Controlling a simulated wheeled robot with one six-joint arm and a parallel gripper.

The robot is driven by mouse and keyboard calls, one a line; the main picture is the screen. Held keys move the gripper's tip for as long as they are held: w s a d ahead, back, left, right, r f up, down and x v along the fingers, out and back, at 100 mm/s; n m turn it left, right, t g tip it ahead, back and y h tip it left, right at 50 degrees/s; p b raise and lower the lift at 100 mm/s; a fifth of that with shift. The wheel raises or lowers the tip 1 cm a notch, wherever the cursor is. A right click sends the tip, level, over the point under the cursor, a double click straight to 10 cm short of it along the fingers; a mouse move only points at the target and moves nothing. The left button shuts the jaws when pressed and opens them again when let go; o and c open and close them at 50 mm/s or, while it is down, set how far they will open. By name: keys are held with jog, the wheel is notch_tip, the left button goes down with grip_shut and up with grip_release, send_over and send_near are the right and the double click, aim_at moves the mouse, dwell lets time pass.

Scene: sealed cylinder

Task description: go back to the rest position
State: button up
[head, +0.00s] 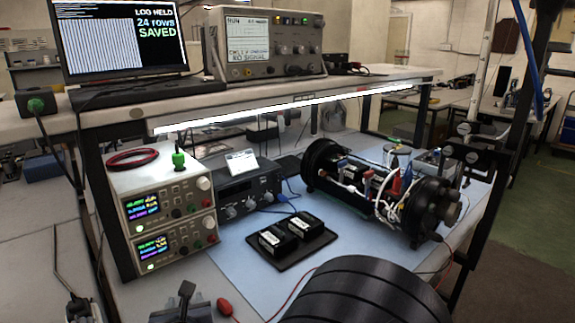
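I cannot make out my gripper in the head view. An open cylinder assembly (375,187) lies on the blue bench mat at the right, with black round end pieces and bare wiring and boards between them. A large black ribbed cylinder (358,292) fills the bottom centre and is cut off by the frame edge. Dark pieces (183,305) at the bottom left edge are partly cut off, and I cannot tell what they are.
Two black blocks sit on a dark tray (302,250) mid-mat. Stacked power supplies (163,210) and a black radio-like unit (243,190) stand at left. The shelf holds a laptop (120,40) reading "SAVED" and an oscilloscope (265,42). A dark upright post (493,190) stands at right.

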jog(key=shift+w+f, duration=0.1)
jog(key=shift+f, duration=0.55)
jog(key=shift+r, duration=0.4)
jog(key=shift+f, duration=0.2)
